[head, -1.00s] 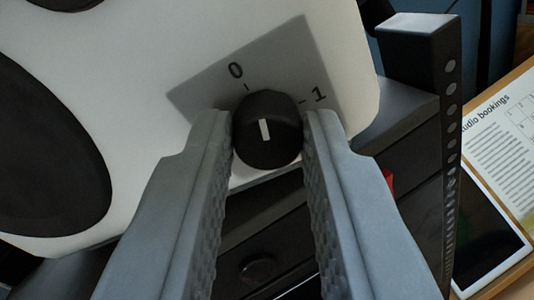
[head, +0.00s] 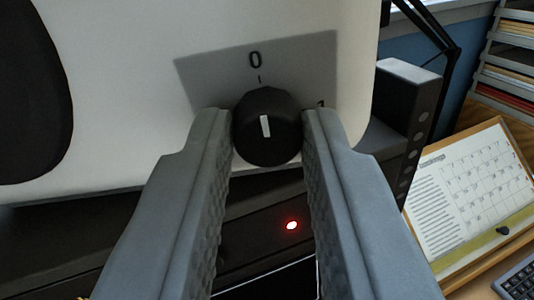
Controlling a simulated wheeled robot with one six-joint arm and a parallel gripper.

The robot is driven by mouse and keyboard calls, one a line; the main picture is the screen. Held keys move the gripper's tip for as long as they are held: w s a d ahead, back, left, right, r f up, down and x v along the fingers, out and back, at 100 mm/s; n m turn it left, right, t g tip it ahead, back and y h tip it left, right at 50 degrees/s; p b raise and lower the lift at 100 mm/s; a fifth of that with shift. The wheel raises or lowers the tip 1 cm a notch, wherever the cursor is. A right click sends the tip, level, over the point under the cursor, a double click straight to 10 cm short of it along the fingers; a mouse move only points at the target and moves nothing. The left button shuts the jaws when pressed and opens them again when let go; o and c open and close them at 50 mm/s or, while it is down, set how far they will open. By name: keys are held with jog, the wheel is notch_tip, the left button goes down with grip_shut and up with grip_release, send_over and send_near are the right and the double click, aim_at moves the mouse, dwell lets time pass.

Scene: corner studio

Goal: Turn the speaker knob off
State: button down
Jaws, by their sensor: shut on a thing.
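The speaker knob (head: 267,146) is round and black with a white pointer line. It sits on a grey label plate (head: 215,75) on the white front of the speaker (head: 140,100). The pointer line points up, close to in line with the tick under the "0". The "1" at the right of the plate is mostly hidden behind my right finger. My gripper (head: 267,140) is shut on the knob, one finger at each side of it.
A black unit with a lit red light (head: 291,225) lies below the speaker. A dark perforated post (head: 405,110) stands to the right. Beyond it are a calendar board (head: 470,190), a keyboard (head: 522,282) and a paper rack (head: 508,60).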

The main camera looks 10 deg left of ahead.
jog(key=shift+f, duration=0.15)
jog(key=c, duration=1.2)
grip_release()
jog(key=shift+c, duration=0.2)
jog(key=shift+s, duration=0.1)
jog(key=s, duration=1.7)
jog(key=shift+a, duration=0.15)
jog(key=s+f, duration=0.6)
jog(key=s, duration=0.5)
jog(key=s+f+n, duration=0.1)
jog(key=s+f, duration=0.5)
jog(key=s, duration=0.6)
jog(key=s+f+n, duration=0.1)
jog(key=s+f, duration=0.5)
jog(key=s, duration=0.5)
jog(key=shift+s+d+f+g, duration=0.2)
jog(key=shift+s+f+g, duration=0.1)
jog(key=shift+s, duration=0.1)
